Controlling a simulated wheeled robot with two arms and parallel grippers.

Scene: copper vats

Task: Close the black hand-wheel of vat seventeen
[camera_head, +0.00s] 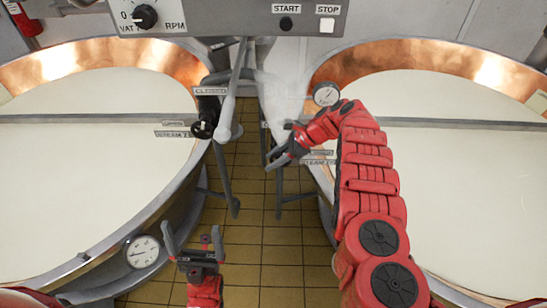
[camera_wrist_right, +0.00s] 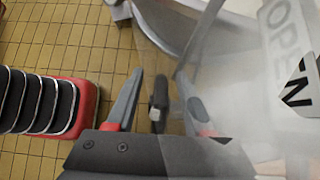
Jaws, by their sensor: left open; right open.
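A black hand-wheel (camera_head: 204,128) sits on the right side of the left vat (camera_head: 185,185), between a CLOSED plate (camera_head: 210,91) and a STEAM plate (camera_head: 176,134). Another STEAM plate (camera_head: 318,162) is on the right vat (camera_head: 322,185); I cannot read either plate's number. My right gripper (camera_head: 279,152) is open at the right vat's left side. In the right wrist view, a dark part with a pale tip (camera_wrist_right: 157,100) shows between its open fingers (camera_wrist_right: 160,80); I cannot tell whether they touch it. My left gripper (camera_head: 193,243) is open and empty, low between the vats.
A large OPEN plate (camera_wrist_right: 290,60) is close on the right of the wrist view, with whitish haze below it. A control panel (camera_head: 235,18) hangs above. Gauges (camera_head: 143,251) and (camera_head: 326,94) are on the vats. Tiled floor (camera_head: 250,245) lies between them.

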